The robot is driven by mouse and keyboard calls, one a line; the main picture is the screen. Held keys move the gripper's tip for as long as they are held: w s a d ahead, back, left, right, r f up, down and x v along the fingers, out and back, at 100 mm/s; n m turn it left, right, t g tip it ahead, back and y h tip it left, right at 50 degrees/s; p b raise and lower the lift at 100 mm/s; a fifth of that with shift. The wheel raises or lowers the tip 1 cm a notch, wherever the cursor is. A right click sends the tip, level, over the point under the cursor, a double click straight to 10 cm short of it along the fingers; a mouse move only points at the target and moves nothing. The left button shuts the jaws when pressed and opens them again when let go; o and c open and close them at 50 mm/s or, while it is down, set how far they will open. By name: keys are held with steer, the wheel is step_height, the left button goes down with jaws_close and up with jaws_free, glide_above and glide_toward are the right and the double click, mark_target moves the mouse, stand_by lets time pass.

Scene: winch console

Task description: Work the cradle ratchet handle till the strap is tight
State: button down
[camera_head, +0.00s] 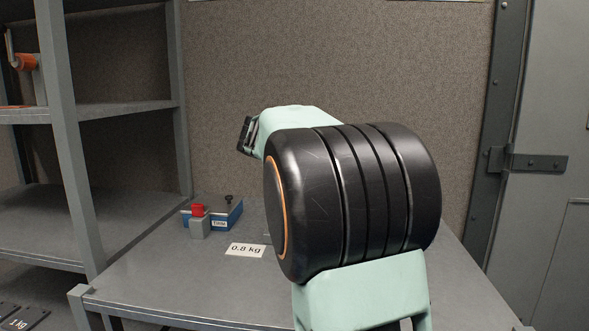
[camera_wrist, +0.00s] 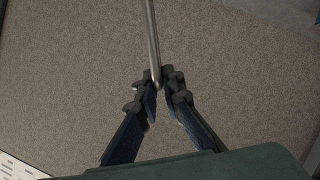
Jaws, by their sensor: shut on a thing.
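My gripper (camera_wrist: 160,82) is shut on a thin, pale metal rod (camera_wrist: 152,35) in the wrist view. The rod runs from between the fingertips up to the top edge of the picture; its far end is out of view. I cannot tell whether this rod is the ratchet handle. In the head view only a dark part of my gripper (camera_head: 247,136) shows at the left end of my arm, above the table, and the rod is hidden there. No strap or cradle can be made out in either view.
A grey table (camera_head: 150,285) carries a blue box (camera_head: 225,217) with red and grey blocks beside it, and a "0.8 kg" card (camera_head: 246,250). Grey shelves (camera_head: 130,110) stand left, a metal door (camera_head: 555,130) right. My large black arm joint hides the table's middle.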

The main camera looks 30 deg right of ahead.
steer(key=shift+s+d+r+m+y, duration=0.2)
steer(key=shift+s+d+r+m, duration=0.1)
steer(key=shift+s+d+m, duration=0.25)
steer(key=shift+s+d+r+m+y, duration=0.25)
steer(key=shift+d+m, duration=0.1)
steer(key=shift+d, duration=0.35)
steer(key=c, duration=2.2)
jaws_free()
steer(key=shift+o, duration=0.6)
steer(key=shift+a+f, duration=0.1)
steer(key=shift+a, duration=0.1)
steer(key=v, duration=0.7)
steer(key=shift+s, duration=0.2)
